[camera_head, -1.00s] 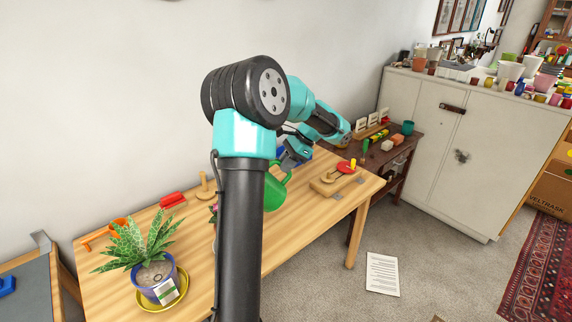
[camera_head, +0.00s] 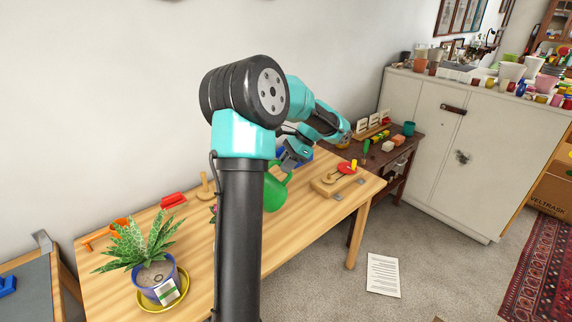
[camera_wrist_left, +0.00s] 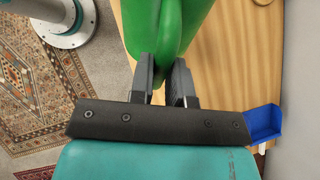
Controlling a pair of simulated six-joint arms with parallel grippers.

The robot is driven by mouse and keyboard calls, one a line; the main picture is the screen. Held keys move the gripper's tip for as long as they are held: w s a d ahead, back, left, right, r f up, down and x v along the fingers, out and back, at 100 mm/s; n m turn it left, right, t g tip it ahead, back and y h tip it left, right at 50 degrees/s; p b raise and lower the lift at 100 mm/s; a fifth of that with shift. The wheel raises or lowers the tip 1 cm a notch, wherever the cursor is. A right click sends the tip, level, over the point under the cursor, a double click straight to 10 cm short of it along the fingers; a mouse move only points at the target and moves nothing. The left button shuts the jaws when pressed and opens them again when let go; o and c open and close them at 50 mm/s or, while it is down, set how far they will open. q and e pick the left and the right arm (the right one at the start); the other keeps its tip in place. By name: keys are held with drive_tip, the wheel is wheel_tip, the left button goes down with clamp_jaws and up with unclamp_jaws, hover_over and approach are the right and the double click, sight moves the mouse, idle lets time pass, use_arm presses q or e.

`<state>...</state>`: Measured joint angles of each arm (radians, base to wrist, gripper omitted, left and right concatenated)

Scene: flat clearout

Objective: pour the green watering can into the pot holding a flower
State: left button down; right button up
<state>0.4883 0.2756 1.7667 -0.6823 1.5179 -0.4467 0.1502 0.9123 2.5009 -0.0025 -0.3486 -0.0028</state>
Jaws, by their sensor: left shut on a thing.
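The green watering can (camera_head: 275,194) is over the wooden table, partly hidden behind my arm. My left gripper (camera_head: 288,164) is at its upper part, and in the left wrist view its two fingers (camera_wrist_left: 164,82) are shut on the can's green handle (camera_wrist_left: 176,42). A pink flower (camera_head: 213,209) shows as a small patch at the left edge of my arm; its pot is hidden behind the arm. I cannot tell whether the can touches the table. My right gripper is not in view.
A spiky plant in a blue pot (camera_head: 157,282) stands on a yellow saucer (camera_head: 178,298) at the table's near left. A red object (camera_head: 173,200), a wooden peg stand (camera_head: 205,186) and a wooden board (camera_head: 332,184) are on the table (camera_head: 290,239). A blue tray (camera_wrist_left: 263,122) lies near the wall.

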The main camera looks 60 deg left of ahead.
use_arm(q)
drive_tip(key=shift+s+a+r+t+h, duration=0.15)
drive_tip(key=shift+s+r+t, duration=0.2)
drive_tip(key=shift+s+t, duration=0.2)
drive_tip(key=shift+s+a+r+t+h, duration=0.15)
drive_tip(key=shift+s+r+t, duration=0.2)
drive_tip(key=shift+t, duration=0.2)
idle(6.9)
